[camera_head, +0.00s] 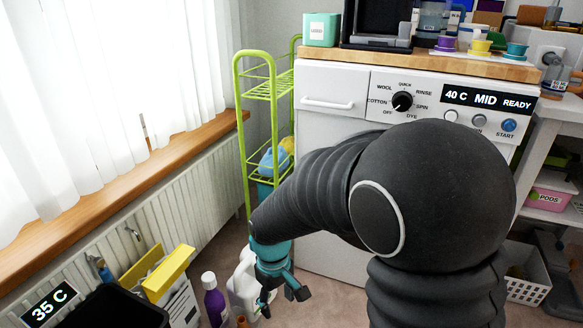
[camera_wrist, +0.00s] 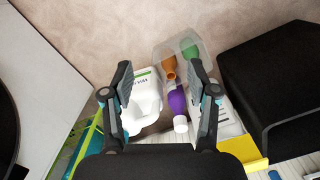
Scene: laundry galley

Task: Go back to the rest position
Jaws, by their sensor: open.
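My gripper (camera_head: 277,290) hangs low in front of the washing machine (camera_head: 330,135), over the floor near the bottles. In the wrist view my gripper (camera_wrist: 160,92) is open, with its two dark fingers apart and nothing held between them. A white jug (camera_wrist: 150,95) and a purple bottle (camera_wrist: 177,102) with a white cap stand below, seen between the fingers. The purple bottle (camera_head: 214,300) and the white jug (camera_head: 243,283) also show in the head view, the jug partly hidden by the gripper. My dark arm covers much of the machine's front.
A green wire rack (camera_head: 240,110) stands left of the machine. A radiator (camera_head: 190,190) runs under the window sill (camera_head: 150,160). A black bin (camera_head: 115,308) and a yellow-topped box (camera_head: 168,273) stand at the lower left. A white basket (camera_head: 527,290) sits at right.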

